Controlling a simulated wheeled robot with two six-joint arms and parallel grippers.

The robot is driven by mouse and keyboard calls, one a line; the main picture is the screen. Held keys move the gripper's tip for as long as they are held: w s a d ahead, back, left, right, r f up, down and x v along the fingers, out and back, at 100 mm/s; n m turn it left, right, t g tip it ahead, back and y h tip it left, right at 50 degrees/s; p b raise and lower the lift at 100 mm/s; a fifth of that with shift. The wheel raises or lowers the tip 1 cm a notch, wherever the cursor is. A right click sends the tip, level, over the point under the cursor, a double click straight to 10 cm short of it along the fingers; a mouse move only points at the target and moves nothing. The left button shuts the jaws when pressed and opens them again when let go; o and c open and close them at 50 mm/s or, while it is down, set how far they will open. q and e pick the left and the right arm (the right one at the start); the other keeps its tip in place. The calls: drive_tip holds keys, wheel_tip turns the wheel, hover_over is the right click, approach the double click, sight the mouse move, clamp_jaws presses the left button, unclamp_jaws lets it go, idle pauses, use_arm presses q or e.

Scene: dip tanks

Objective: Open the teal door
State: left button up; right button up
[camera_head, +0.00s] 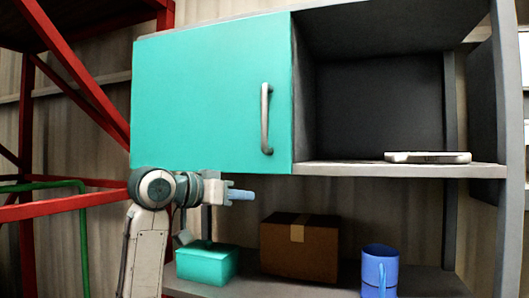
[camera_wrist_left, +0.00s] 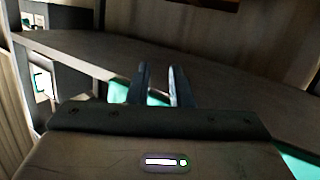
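The teal door (camera_head: 205,95) covers the left part of the upper cabinet and looks flat against its front. Its grey vertical bar handle (camera_head: 265,118) is near the door's right edge. My left gripper (camera_head: 241,195) is below the door's lower edge, left of and below the handle, not touching it. In the left wrist view the two fingers of my left gripper (camera_wrist_left: 162,85) stand apart with nothing between them. Teal patches show behind and beside the fingers there; I cannot tell what they belong to. My right gripper is in neither view.
The cabinet's right compartment is open, with a flat pale object (camera_head: 428,157) on its shelf (camera_head: 345,169). The lower shelf (camera_head: 425,282) holds a teal box (camera_head: 207,265), a brown carton (camera_head: 300,250) and a blue mug (camera_head: 380,270). A red frame (camera_head: 75,203) stands at the left.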

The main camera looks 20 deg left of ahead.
sight(262, 118)
use_arm(q)
drive_tip(key=s+r+m+h, duration=0.1)
drive_tip(key=s+r, duration=0.3)
drive_tip(key=r, duration=0.4)
drive_tip(key=s+r+m+h, duration=0.1)
drive_tip(key=s+r+h, duration=0.1)
drive_tip(key=s+r, duration=0.5)
drive_tip(key=shift+t, duration=0.4)
drive_tip(key=p+x, duration=0.2)
drive_tip(key=x, duration=0.1)
drive_tip(key=a+r+p+x, duration=0.1)
drive_tip(key=p+x, duration=0.1)
drive_tip(key=x, duration=0.2)
drive_tip(key=w+p+x, duration=0.1)
drive_tip(key=p+x, duration=0.1)
drive_tip(key=x, duration=0.2)
drive_tip(key=shift+w+a+r, duration=0.1)
drive_tip(key=shift+w+r, duration=0.15)
drive_tip(key=shift+r, duration=0.1)
drive_tip(key=shift+w+f, duration=0.2)
drive_tip(key=shift+w, duration=0.3)
drive_tip(key=shift+d, duration=0.25)
clamp_jaws()
